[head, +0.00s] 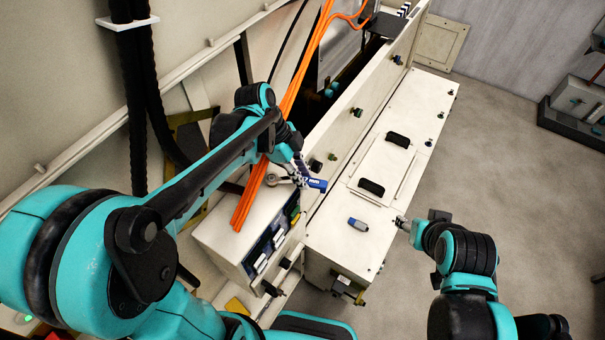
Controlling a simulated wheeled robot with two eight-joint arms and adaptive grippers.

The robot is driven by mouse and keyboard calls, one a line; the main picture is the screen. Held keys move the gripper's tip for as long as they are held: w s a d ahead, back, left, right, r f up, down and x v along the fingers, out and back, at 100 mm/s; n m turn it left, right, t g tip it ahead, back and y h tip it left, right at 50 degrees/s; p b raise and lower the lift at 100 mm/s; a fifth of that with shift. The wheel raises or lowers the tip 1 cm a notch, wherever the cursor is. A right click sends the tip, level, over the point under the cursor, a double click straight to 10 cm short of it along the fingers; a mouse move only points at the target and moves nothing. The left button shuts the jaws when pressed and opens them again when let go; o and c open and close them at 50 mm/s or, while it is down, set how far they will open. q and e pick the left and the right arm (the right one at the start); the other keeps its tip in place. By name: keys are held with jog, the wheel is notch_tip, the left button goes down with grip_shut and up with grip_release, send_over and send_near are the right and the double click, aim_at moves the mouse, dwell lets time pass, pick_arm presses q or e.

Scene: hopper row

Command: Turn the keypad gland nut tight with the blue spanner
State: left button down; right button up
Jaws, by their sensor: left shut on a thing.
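The blue spanner (317,184) is in my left gripper (301,177), which is shut on it. Its blue handle points right and its grey ring-shaped head (272,180) points left, above the top of a pale box. I cannot make out the keypad gland nut; whether the head sits around a nut is too small to tell. My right gripper (402,222) is over the pale cabinet's right edge, apart from the spanner. Its fingers are too small to show whether they are open.
A blue-and-grey cylindrical object (358,224) lies on the pale cabinet top (335,240), left of my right gripper. Two black handles (371,187) stand farther back. Orange cables (291,95) run down beside my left gripper to the pale box (220,235).

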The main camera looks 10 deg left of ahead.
pick_arm(q)
jog(key=s+m, duration=0.1)
jog(key=s+m+g, duration=0.1)
jog(key=shift+a+f+m, duration=0.1)
jog(key=shift+a+m, duration=0.1)
jog(key=shift+m, duration=0.1)
jog(key=shift+r+p, duration=0.4)
jog(key=shift+r, duration=0.25)
jog(key=shift+r, duration=0.1)
notch_tip(320, 180, up, 5)
jog(key=p, duration=0.4)
